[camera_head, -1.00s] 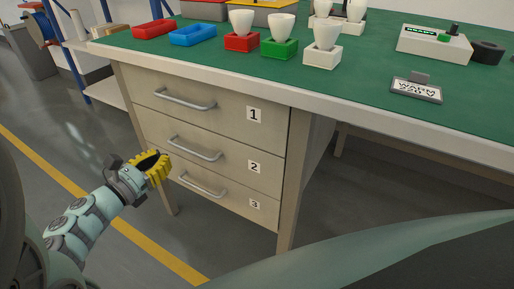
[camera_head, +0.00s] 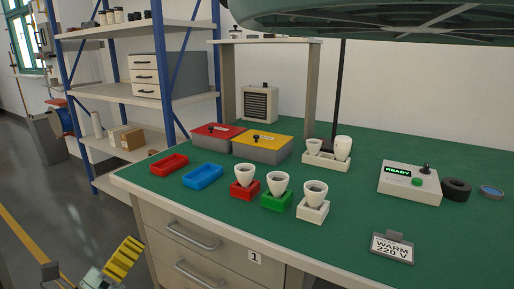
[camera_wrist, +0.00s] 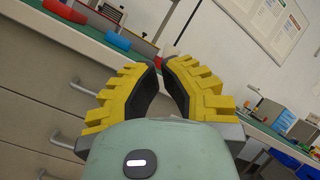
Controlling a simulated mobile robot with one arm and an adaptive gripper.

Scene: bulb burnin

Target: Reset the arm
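My gripper (camera_head: 124,258) shows at the lower left of the head view, in front of and to the left of the workbench. In the wrist view my gripper (camera_wrist: 163,68) has two yellow ribbed fingers with dark inner pads. They are apart at the tips by a small gap and nothing shows between them. The bench drawers (camera_wrist: 40,85) lie to the left behind the fingers in the wrist view, and the fingers do not appear to grip a handle.
The green-topped bench (camera_head: 345,195) carries a red tray (camera_head: 169,165), a blue tray (camera_head: 203,176), several bulbs in holders, lidded boxes, a READY tester (camera_head: 408,182) and a WARM 220 V sign (camera_head: 392,248). A blue-framed shelf (camera_head: 165,70) stands behind.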

